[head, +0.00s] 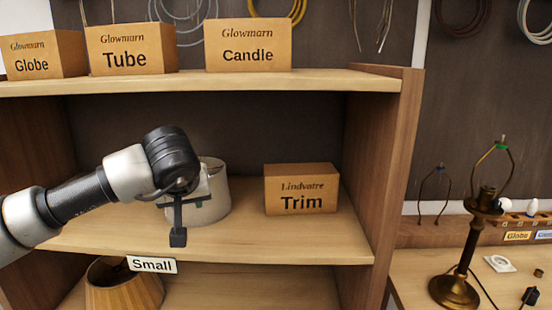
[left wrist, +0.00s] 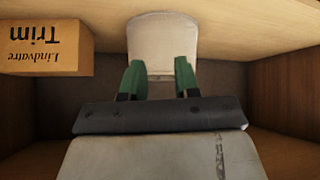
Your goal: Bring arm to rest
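My left arm reaches in from the left in the head view, with its left gripper (head: 178,238) in front of a small white lampshade (head: 212,199). The shade stands on the middle shelf (head: 280,241), partly hidden by the gripper. In the left wrist view, which is upside down, the left gripper (left wrist: 160,79) shows two green-padded fingers spread apart with a clear gap. The white shade (left wrist: 162,38) is just beyond the fingertips; whether they touch it I cannot tell. My right gripper is in neither view.
A "Trim" box (head: 300,190) stands right of the shade. Boxes marked Globe (head: 42,55), Tube (head: 130,50) and Candle (head: 248,46) stand on the top shelf. A pleated shade (head: 124,285) is below, under the "Small" label. A brass lamp (head: 455,290) stands on the right-hand bench.

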